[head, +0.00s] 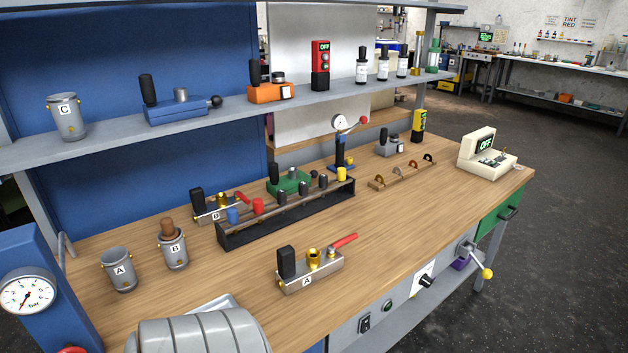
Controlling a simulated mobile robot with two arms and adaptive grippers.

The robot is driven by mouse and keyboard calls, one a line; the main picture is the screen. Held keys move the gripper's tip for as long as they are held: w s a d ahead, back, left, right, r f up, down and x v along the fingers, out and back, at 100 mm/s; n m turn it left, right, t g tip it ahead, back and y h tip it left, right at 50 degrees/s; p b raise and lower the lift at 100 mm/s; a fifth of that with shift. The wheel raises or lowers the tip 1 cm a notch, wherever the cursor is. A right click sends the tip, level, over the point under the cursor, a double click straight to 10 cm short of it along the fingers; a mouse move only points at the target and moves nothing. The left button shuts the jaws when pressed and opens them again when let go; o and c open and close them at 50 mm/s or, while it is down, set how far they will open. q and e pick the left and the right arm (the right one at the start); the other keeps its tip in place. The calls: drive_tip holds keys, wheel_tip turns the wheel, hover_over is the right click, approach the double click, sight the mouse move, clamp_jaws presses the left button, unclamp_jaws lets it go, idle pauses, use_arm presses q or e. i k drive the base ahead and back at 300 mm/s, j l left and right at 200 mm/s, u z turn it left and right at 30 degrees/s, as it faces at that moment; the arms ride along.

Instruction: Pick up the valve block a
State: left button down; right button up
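Valve block A (310,275) lies on the wooden bench top, right of the front middle. It is a silvery metal block with an "A" label, a black upright grip at its left end, a brass fitting on top and a red lever pointing up to the right. Nothing touches it. A similar valve block B (218,211) stands further back on the left, behind a dark rack and partly hidden. Neither of my grippers is in view.
A dark rack (290,213) with colored pegs stands behind valve block A. Cups A (119,272) and B (173,250) stand left. A grey ribbed cylinder (205,335) fills the front left. A gauge (27,294) is far left. Bench right of block A is clear.

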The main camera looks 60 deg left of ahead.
sight(292, 276)
drive_tip(key=u, duration=2.45)
drive_tip(key=i+l+u, duration=0.1)
drive_tip(key=l+u, duration=0.35)
drive_tip(key=l, duration=0.35)
drive_tip(key=l+u, duration=0.4)
drive_tip(key=l, duration=1.15)
